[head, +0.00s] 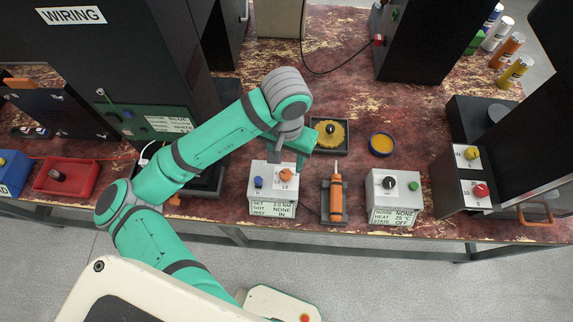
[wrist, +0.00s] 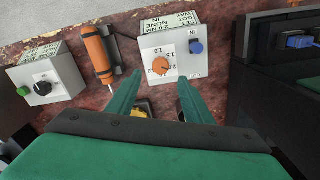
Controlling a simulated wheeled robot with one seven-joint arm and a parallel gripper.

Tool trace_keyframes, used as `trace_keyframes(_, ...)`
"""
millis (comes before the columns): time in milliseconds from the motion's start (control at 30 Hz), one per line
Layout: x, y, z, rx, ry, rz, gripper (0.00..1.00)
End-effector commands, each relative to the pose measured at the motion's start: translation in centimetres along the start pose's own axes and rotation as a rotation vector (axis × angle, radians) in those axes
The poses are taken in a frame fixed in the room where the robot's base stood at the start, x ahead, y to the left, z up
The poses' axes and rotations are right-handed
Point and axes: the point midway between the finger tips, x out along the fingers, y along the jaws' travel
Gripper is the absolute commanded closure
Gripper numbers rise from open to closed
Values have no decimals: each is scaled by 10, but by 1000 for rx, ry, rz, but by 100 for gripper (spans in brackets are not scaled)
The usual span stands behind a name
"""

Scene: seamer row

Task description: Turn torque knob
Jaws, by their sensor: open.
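The orange torque knob (head: 286,175) is on top of a white box (head: 260,195) with a blue button (head: 258,182). The box's front label reads SET 2.0 NM, GOT NONE, WAY IN. In the wrist view the knob (wrist: 160,66) has a scale around it with 1.0, 1.5 and 2.0 marks. My gripper (wrist: 160,80) is open, with its two green fingers spread and the knob appearing between their tips. In the head view my gripper (head: 283,155) is just behind and above the knob. I cannot tell whether a finger touches it.
An orange screwdriver (head: 335,197) lies in a holder right of the box. Further right is a white box with a black knob (head: 389,183). Dark cabinets flank the bench.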

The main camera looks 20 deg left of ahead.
Motion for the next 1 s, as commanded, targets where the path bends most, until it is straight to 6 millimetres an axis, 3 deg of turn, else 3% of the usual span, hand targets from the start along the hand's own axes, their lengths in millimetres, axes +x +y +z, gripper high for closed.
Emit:
trace_keyframes(133,-21,-1,0,-1,1,-2,54)
trace_keyframes(333,-34,0,0,1,1,0,54)
trace_keyframes(1000,-31,2,0,6,6,13,54)
